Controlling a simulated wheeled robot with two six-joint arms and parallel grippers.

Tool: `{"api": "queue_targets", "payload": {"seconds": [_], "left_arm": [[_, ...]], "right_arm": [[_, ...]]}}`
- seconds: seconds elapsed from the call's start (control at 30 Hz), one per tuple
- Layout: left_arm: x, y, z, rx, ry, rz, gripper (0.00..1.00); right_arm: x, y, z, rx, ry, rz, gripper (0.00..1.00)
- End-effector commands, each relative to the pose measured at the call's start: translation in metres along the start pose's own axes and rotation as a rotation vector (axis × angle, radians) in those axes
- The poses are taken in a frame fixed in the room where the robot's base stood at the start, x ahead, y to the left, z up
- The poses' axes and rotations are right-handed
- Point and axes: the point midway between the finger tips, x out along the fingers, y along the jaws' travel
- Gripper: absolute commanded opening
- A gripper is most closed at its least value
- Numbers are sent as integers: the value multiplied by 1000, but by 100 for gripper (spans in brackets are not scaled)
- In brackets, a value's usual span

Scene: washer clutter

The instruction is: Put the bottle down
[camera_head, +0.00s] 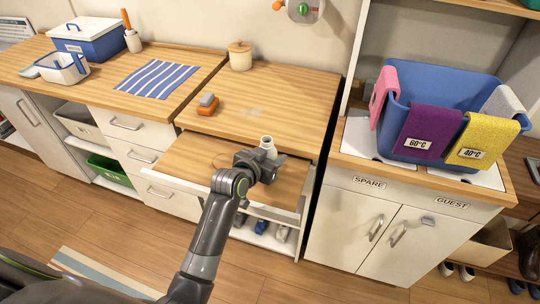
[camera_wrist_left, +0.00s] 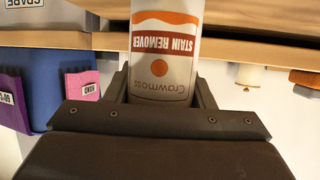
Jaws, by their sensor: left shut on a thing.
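A white bottle (camera_head: 267,143) shows its neck and top just beyond my left gripper (camera_head: 259,160) in the head view. In the left wrist view the bottle (camera_wrist_left: 164,62) has an orange dot and a "STAIN REMOVER" label, appearing upside down. It stands between the two dark fingers, which are shut on it. The gripper is over the pulled-out wooden board (camera_head: 200,160) below the middle counter. The bottle's lower part is hidden in the head view, so I cannot tell whether it touches the board. My right gripper is not in view.
The middle counter (camera_head: 285,95) carries an orange-and-grey brush (camera_head: 207,104) and a lidded jar (camera_head: 240,55). A blue basket (camera_head: 435,90) with coloured cloths stands on the right cabinet. A striped cloth (camera_head: 157,79) lies on the left counter. The board's left part is clear.

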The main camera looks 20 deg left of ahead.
Motion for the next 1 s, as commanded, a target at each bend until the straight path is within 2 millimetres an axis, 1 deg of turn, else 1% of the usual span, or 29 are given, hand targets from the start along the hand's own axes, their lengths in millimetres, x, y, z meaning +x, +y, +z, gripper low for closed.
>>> {"api": "queue_targets", "payload": {"seconds": [0.2, 0.23, 0.37, 0.67, 0.73, 0.77, 0.87, 1.0], "left_arm": [[2, 0, 3, 0, 1, 0, 20], [1, 0, 3, 0, 0, 0, 53], [1, 0, 3, 0, 0, 0, 70], [1, 0, 1, 0, 0, 0, 71], [-1, 0, -2, 0, 1, 0, 71], [-3, 0, 0, -1, 0, 0, 71], [-12, 0, 1, -1, -1, -1, 71], [-33, 0, 0, -1, 1, -1, 71]], "right_arm": [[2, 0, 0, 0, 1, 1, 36], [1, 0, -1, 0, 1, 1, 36], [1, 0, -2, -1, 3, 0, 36], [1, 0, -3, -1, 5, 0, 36], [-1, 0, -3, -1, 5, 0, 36], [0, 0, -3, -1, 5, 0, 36], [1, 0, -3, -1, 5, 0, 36], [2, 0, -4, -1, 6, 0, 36]]}}
